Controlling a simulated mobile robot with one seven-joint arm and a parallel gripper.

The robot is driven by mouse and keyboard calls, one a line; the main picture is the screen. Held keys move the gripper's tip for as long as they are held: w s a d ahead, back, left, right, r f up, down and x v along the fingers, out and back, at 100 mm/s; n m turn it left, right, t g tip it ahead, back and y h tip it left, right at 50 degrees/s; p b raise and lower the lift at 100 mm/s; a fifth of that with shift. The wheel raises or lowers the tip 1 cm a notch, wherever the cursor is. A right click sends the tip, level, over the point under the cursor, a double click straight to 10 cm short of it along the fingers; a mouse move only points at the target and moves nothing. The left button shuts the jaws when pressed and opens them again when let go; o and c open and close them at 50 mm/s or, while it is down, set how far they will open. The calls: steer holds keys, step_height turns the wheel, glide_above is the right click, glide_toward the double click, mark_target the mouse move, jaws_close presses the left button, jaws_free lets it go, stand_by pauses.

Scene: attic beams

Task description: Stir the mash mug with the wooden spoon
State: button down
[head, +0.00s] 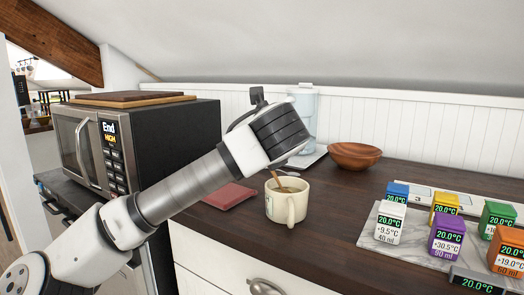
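A cream mug (288,202) stands upright on the dark wooden counter, its handle toward the viewer. Brown contents show inside its rim. The wooden spoon (279,181) is in the mug, leaning on the inside, with only a short part of it showing. The dark end of my arm with my gripper (278,131) is above and slightly left of the mug. The gripper's fingers are hidden behind the wrist, so whether they are open, shut or holding anything does not show.
A microwave (140,140) with boards on top stands left. A red mat (230,195) lies left of the mug. A wooden bowl (355,155) and a pale blue appliance (303,112) stand behind. Several coloured labelled cubes (446,237) sit on a marble slab (372,235) at right.

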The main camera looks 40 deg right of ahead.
steer(key=shift+f+b, duration=0.75)
steer(key=shift+b, duration=0.4)
stand_by(0.8)
steer(key=shift+r+b, duration=0.1)
steer(key=shift+b, duration=0.3)
stand_by(0.4)
